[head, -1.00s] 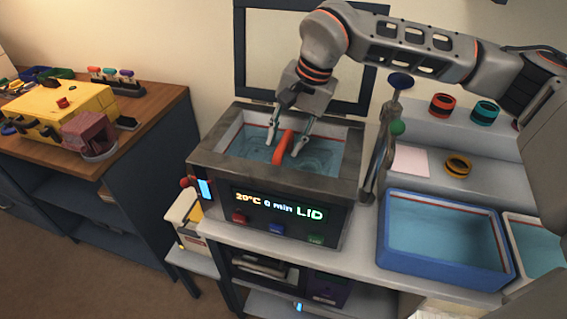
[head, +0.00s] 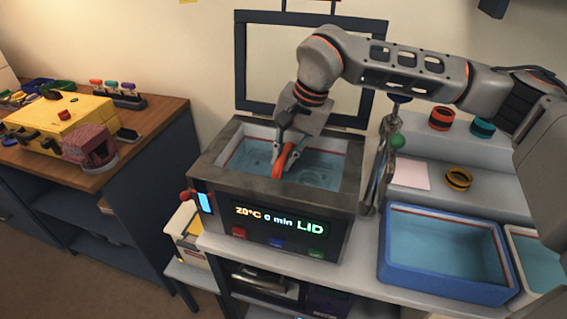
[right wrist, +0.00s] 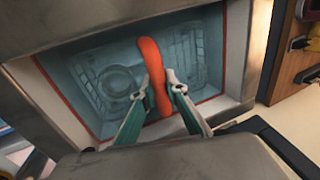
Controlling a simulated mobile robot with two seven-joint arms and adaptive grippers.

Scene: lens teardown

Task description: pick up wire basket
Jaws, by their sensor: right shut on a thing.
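The wire basket (right wrist: 95,88) sits under water in the open tank (head: 205,170), with its mesh visible through the water in the right wrist view. A round ring-like shape shows in its left part. Its orange handle (head: 286,158) arches up across the middle and also shows in the right wrist view (right wrist: 153,75). My right gripper (head: 283,160) has come down into the tank from above, and its fingers are shut on the orange handle. In the right wrist view the fingertips (right wrist: 155,84) lie on both sides of the handle. My left gripper is not in view.
The tank's lid (head: 240,65) stands open behind it. A blue water tub (head: 385,265) and another tub (head: 520,285) stand to the right. A rack with a green ball (head: 397,141) is close by the tank's right side. A wooden-topped cabinet (head: 150,120) stands at left.

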